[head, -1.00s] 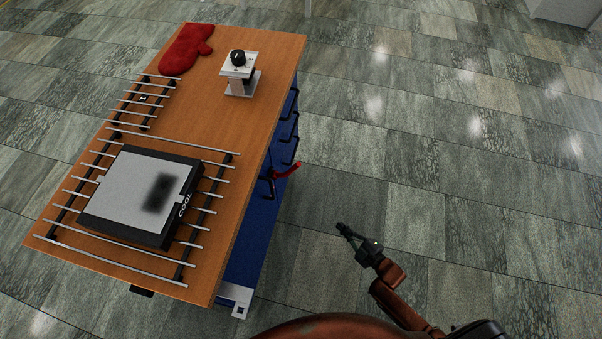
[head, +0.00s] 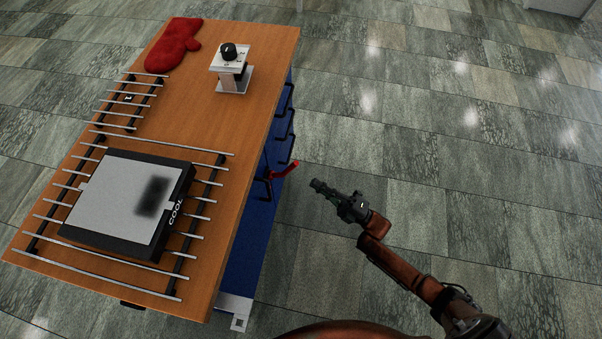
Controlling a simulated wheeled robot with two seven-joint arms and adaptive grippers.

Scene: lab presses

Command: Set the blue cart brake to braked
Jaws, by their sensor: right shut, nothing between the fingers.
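The blue cart (head: 250,240) has a wooden top and stands at the left. A lever with a red handle (head: 284,171) sticks out from its right side on a dark mount; I take it for the brake lever. Its setting cannot be read from here. My right gripper (head: 315,186) is shut and empty, over the floor just right of the red handle, with a small gap between them in the picture. Its fingertips point toward the cart. My left gripper is not in view.
On the cart top (head: 205,110) are a dark-edged box marked COOL (head: 120,200) on metal rails, a red mitt (head: 173,45) and a small stand with a black knob (head: 228,51). Dark handles (head: 284,123) stick out along the cart's right side. The floor (head: 430,150) to the right is clear.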

